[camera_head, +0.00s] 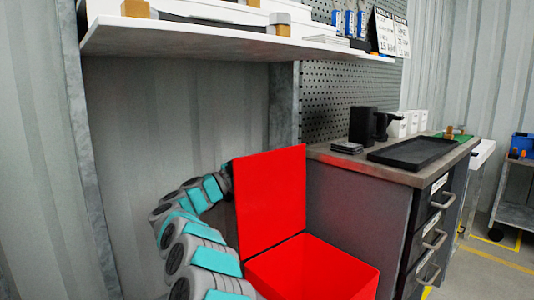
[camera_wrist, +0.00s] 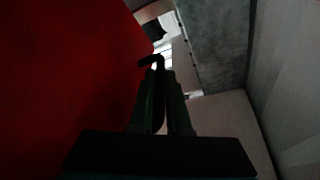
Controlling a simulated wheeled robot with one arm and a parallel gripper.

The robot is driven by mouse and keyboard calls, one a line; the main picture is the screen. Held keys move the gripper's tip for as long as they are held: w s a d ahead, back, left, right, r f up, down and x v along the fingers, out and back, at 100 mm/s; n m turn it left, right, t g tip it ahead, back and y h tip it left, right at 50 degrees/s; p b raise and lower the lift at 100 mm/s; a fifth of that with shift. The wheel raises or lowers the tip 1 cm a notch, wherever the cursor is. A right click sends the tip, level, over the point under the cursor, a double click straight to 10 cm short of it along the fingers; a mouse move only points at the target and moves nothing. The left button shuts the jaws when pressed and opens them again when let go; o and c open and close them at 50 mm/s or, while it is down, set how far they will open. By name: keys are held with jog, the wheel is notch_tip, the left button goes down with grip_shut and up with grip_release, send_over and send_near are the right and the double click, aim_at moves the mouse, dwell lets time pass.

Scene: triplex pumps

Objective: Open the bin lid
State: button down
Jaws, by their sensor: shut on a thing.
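The red bin (camera_head: 310,268) stands on the floor at the lower middle of the head view. Its red lid (camera_head: 270,198) stands nearly upright at the bin's back, and the bin's mouth shows open. My arm reaches up on the left, and its end is at the lid's upper left edge, partly hidden by the lid. In the wrist view my gripper (camera_wrist: 162,82) is shut on a dark bent handle (camera_wrist: 150,61) beside the lid (camera_wrist: 70,75). The view is dark, and how the handle joins the lid is hard to see.
A workbench with drawers (camera_head: 437,225) stands right of the bin, with a black tray (camera_head: 412,151) on top. A white shelf (camera_head: 200,40) hangs above the lid. A metal post (camera_head: 283,105) stands behind. A grey corrugated wall is on the left.

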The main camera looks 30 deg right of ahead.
jog(key=c, duration=1.2)
grip_release()
jog(key=shift+o, duration=0.2)
jog(key=shift+a, duration=0.15)
jog(key=v, duration=0.7)
jog(key=shift+a+f, duration=0.2)
jog(key=shift+a, duration=0.1)
